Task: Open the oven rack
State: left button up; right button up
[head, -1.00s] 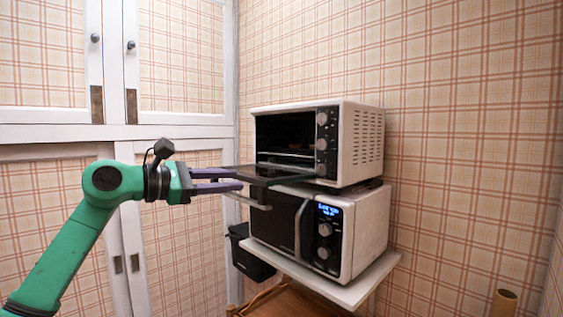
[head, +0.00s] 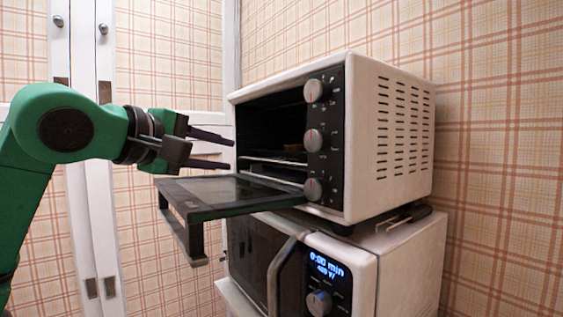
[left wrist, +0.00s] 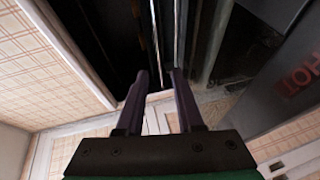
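The white toaster oven (head: 400,140) stands with its glass door (head: 240,192) folded down, its handle (head: 185,238) hanging at the front. Inside, the rack (head: 275,160) shows as thin pale bars, with a small brownish item on or above it. My left gripper (head: 231,155) is at the oven's opening above the door, fingers apart and empty. In the left wrist view the gripper (left wrist: 163,78) also shows open, and thin bright bars (left wrist: 156,42) run just past the fingertips; contact with them cannot be told. My right gripper is not in view.
A microwave (head: 400,260) with a lit display stands under the oven. A black-handled item (head: 405,219) lies on the microwave's top. White cabinet doors (head: 90,200) are behind my left arm. The plaid wall (head: 500,150) is at the right.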

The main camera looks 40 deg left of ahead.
aim_at(266, 160)
pick_arm(q)
jog(key=shift+w+r, duration=0.15)
jog(key=shift+w+a+r+p, duration=0.15)
jog(key=shift+w+p, duration=0.55)
jog(key=shift+p, duration=0.5)
jog(key=shift+r+p+x, duration=0.2)
jog(key=shift+p+x, duration=0.45)
jog(key=shift+x, duration=0.45)
jog(key=p+x, duration=0.4)
jog(key=x, duration=0.3)
jog(key=shift+w+f, duration=0.45)
jog(key=shift+w, duration=0.05)
jog(key=shift+f, duration=0.2)
jog(key=shift+w, duration=0.1)
grip_shut()
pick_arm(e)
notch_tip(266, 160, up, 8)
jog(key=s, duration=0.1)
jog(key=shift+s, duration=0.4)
